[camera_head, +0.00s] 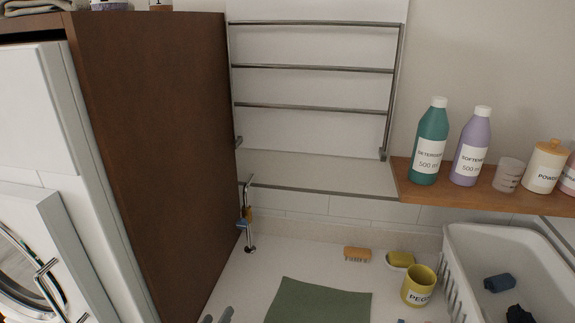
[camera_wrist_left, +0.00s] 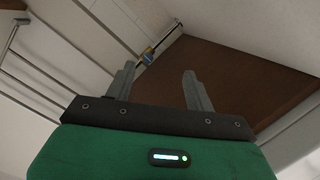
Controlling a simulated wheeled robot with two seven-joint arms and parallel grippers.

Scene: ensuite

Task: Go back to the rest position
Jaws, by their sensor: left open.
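My left gripper (camera_head: 216,317) shows only as two grey fingertips at the bottom edge of the head view, left of the green mat (camera_head: 318,302). In the left wrist view, its two fingers (camera_wrist_left: 159,80) stand apart with nothing between them. The gripper is open and empty. Behind the fingers in that view are the brown side panel (camera_wrist_left: 225,75) and a metal fitting with a small blue and orange part (camera_wrist_left: 148,55). My right gripper is in neither view.
A white basket (camera_head: 455,270) with dark cloths stands right of a yellow peg pot (camera_head: 419,286). A brush (camera_head: 357,254) and soap dish (camera_head: 400,260) lie behind. Bottles (camera_head: 430,142) stand on the wooden shelf (camera_head: 480,197). A metal rack (camera_head: 312,68) is on the wall.

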